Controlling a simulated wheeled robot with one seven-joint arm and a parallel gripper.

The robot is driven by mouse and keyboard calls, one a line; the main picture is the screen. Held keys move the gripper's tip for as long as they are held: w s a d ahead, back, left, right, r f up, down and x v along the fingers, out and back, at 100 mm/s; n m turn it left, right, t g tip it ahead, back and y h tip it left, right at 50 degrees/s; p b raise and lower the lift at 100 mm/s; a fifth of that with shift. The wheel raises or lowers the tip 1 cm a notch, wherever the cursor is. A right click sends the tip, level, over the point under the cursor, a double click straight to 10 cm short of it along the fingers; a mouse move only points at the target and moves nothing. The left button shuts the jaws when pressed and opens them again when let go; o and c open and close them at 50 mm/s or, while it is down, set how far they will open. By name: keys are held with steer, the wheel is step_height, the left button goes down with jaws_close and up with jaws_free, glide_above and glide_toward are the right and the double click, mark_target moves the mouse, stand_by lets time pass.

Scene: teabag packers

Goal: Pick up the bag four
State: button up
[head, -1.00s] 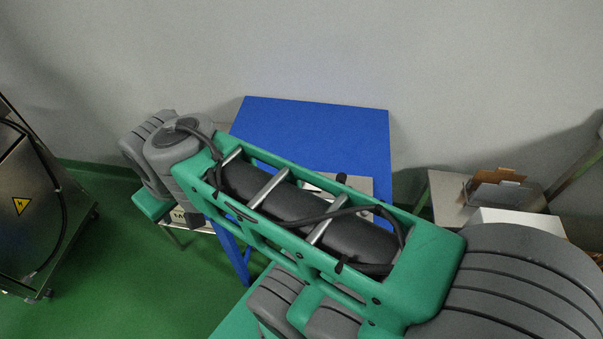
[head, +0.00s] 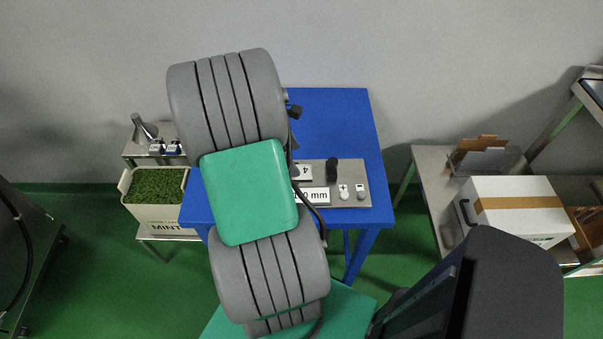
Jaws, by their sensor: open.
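A small white piece (head: 305,171) with a dark mark like a 4 shows on a grey metal plate (head: 350,197) on the blue table (head: 337,115). I cannot tell whether it is bag four or only a label. My arm covers the left part of the plate and of the table. My gripper cannot be made out and seems hidden behind the arm.
A white label ending in "0 mm" (head: 314,196), a black upright piece (head: 332,168) and two small buttons are on the plate. A MINT box of green leaves (head: 165,225) stands left. A white box with a brown stripe (head: 515,210) stands on the right table. The blue table's back is clear.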

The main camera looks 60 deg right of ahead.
mark_target(305, 170)
steer(key=x, duration=0.5)
steer(key=shift+s+d+f, duration=0.1)
steer(key=shift+s+f, duration=0.15)
steer(key=c, duration=1.6)
steer(key=shift+r, duration=0.2)
